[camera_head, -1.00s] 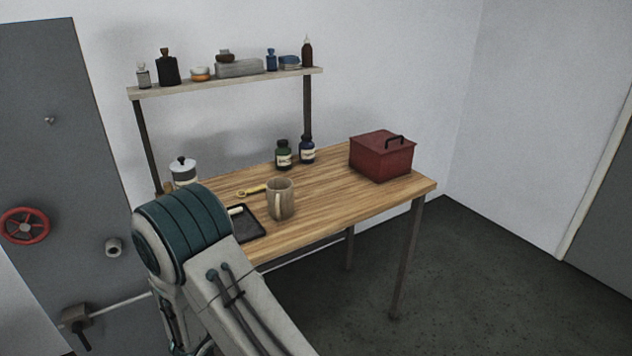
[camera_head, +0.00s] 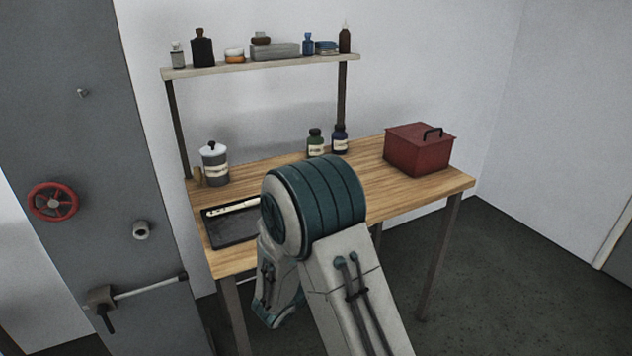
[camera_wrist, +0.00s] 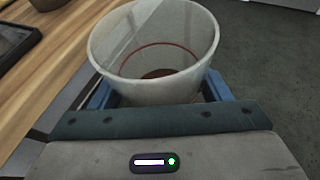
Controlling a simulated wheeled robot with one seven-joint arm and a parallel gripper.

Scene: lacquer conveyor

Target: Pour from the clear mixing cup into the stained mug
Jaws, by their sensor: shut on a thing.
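The clear mixing cup (camera_wrist: 150,78) fills the top middle of the wrist view, close to the camera. It has a red line around it and some brown content at the bottom. My gripper (camera_wrist: 158,92) is shut on the cup, with blue fingers at both sides. The cup is beside the table edge, over the dark floor. In the head view my arm hides the gripper, the cup and the stained mug. A brown rounded base at the top left of the wrist view may be the mug (camera_wrist: 48,3).
A black tray (camera_head: 232,232) with a pale stick lies at the table's left front. A shelf (camera_head: 215,68) spans above.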

